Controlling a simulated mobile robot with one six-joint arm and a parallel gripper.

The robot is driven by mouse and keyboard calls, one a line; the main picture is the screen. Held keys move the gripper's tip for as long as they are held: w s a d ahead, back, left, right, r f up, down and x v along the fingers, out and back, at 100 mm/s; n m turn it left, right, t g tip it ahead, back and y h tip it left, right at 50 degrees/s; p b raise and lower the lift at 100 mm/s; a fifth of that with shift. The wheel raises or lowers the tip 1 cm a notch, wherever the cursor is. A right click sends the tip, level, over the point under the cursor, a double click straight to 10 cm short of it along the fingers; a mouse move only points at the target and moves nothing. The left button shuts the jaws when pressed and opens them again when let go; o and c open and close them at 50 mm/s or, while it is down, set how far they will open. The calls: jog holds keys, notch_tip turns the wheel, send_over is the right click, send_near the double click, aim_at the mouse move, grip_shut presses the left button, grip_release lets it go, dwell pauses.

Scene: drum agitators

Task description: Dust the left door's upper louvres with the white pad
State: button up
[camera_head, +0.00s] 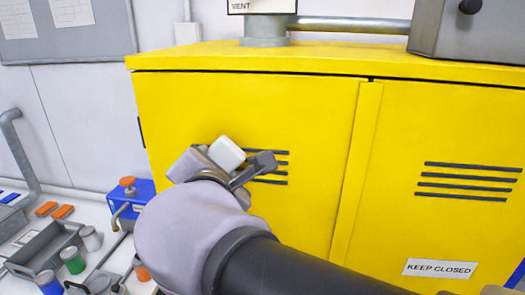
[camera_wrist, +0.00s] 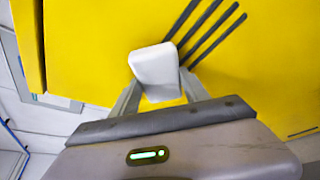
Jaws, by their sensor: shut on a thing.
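The yellow cabinet's left door (camera_head: 300,215) carries a set of dark upper louvres (camera_head: 270,172), partly hidden by my gripper. My gripper (camera_head: 228,163) is shut on the white pad (camera_head: 226,152) and holds it at the left end of these louvres. In the wrist view the white pad (camera_wrist: 155,70) sits between the fingers of my gripper (camera_wrist: 155,92). The louvres (camera_wrist: 207,35) run up and to the right from beside the pad there. I cannot tell whether the pad touches the door.
The right door (camera_head: 440,140) has its own louvres and a "KEEP CLOSED" label (camera_head: 440,268). A grey box (camera_head: 470,32) and a pipe (camera_head: 350,24) are on top of the cabinet. A bench at left holds a blue can (camera_head: 135,196), a grey tray (camera_head: 45,245) and small jars.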

aim_at(242, 163)
jog(key=shift+w, duration=0.85)
jog(key=shift+s+d+b, duration=0.2)
jog(key=shift+d+b, duration=0.4)
jog(key=shift+d, duration=1.55)
jog(key=shift+w+a, duration=0.2)
jog(key=shift+a, duration=1.9)
jog(key=shift+s+a+b, duration=0.2)
jog(key=shift+s+b, duration=0.25)
jog(key=shift+s, duration=2.35)
